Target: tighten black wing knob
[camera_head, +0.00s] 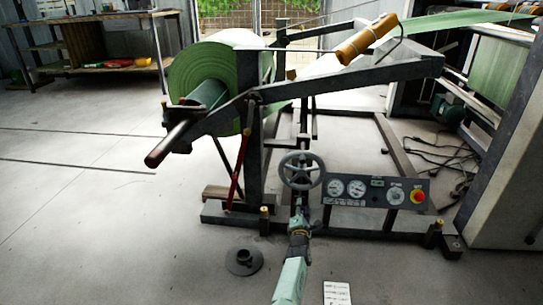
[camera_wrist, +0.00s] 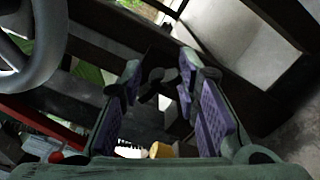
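In the wrist view, a small dark wing-shaped knob (camera_wrist: 157,76) shows between the fingertips of my gripper (camera_wrist: 160,70). It looks like the black wing knob, but it is dim against a dark frame bar. The two fingers with purple pads stand apart, one on each side of it, with gaps visible. I cannot tell whether either pad touches it. In the head view, my gripper (camera_head: 299,222) is low in front of the stand, just below the handwheel (camera_head: 302,171). The knob cannot be made out there.
The handwheel rim (camera_wrist: 48,55) is close at the left of the wrist view. A gauge panel (camera_head: 376,191) with a red button stands to the right. A green roll (camera_head: 245,70) on a shaft is above left. A black flanged piece (camera_head: 244,262) lies on open floor.

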